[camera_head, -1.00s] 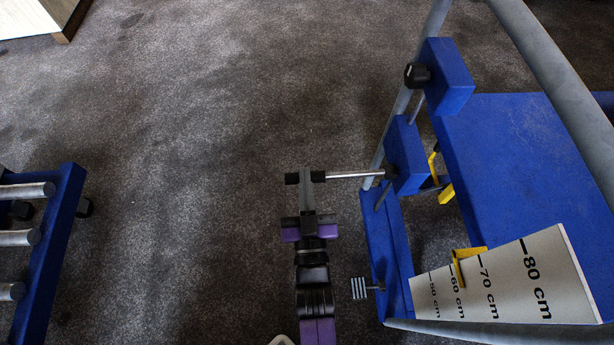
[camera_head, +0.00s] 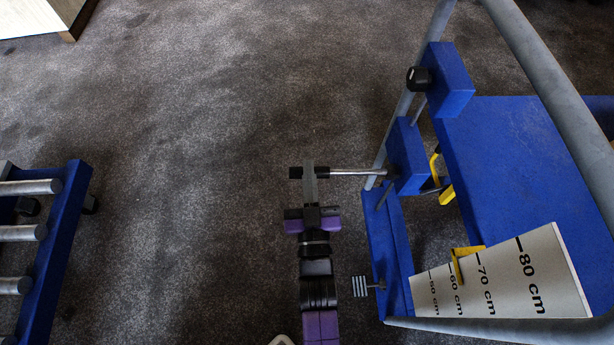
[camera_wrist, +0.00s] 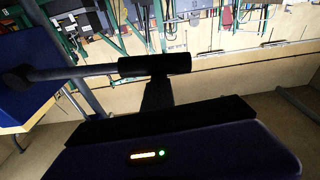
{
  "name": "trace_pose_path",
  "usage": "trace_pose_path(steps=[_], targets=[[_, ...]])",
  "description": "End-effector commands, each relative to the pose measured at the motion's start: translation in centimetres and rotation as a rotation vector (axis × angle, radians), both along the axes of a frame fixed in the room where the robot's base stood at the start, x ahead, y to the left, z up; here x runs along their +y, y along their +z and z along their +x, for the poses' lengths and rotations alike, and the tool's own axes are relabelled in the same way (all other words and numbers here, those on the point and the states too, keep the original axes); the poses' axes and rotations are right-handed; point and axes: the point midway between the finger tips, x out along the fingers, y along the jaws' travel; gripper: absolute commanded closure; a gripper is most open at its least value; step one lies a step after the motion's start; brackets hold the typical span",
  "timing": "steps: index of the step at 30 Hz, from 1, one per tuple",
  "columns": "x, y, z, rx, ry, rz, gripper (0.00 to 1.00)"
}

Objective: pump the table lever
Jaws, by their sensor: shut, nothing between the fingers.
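The table lever (camera_head: 350,172) is a silver rod with a black grip, reaching left from a blue block on the lift trolley in the head view. My gripper (camera_head: 309,172) is shut, and its grey fingers cross over the black grip in that view. In the wrist view the black grip (camera_wrist: 155,65) lies across my fingertips and hides them. I cannot tell whether they touch it. The lift table (camera_head: 520,170) is a blue platform on the right. Its white scale (camera_head: 510,285) has a yellow pointer (camera_head: 458,262) between the 60 and 70 cm marks.
A black knob (camera_head: 418,78) sits on an upper blue block. A small striped piece (camera_head: 360,286) sticks out beside the lower blue frame. A blue rack with grey rollers (camera_head: 55,240) stands at the left. The carpet between is clear.

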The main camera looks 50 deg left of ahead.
Motion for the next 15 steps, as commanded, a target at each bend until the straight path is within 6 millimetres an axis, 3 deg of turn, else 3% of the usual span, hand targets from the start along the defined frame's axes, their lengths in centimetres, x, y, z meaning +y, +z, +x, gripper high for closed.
trace_pose_path(steps=[1, 2, 4, 15], targets=[[0.3, 1.7, 0.4, -0.004, 0.0, 0.003, 1.0], [0.4, 2.1, 0.5, -0.005, 0.0, 0.004, 1.0], [-1.0, 1.0, -0.9, 0.001, 0.001, 0.001, 1.0], [-5.9, 0.3, -5.1, -0.005, 0.002, 0.006, 1.0]])
